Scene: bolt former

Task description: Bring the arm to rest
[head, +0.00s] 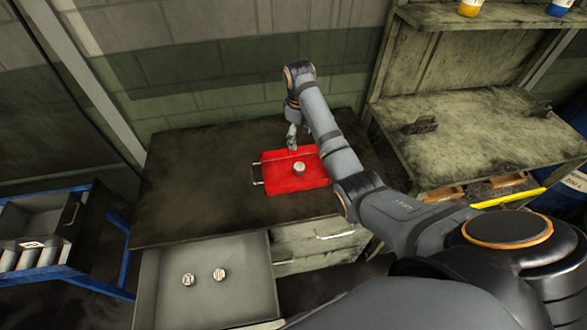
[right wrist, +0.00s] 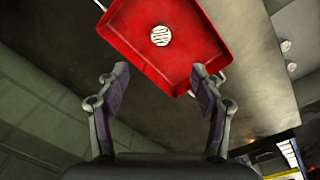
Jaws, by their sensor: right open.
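My right gripper (head: 292,143) is over the dark bench top at the far edge of the red tray (head: 313,180). In the right wrist view my right gripper (right wrist: 162,90) has its two fingers wide apart with nothing between them. The red tray (right wrist: 140,45) lies just beyond the fingertips there. A round pale metal piece (head: 299,168) sits inside the tray, and it also shows in the right wrist view (right wrist: 161,36). My left gripper is not in view.
The dark bench (head: 190,190) has an open drawer (head: 160,290) in front with two round metal pieces (head: 188,280) in it. A blue-framed rack (head: 125,275) stands at the left. A worn shelf unit (head: 470,130) stands at the right. The bench's left half is clear.

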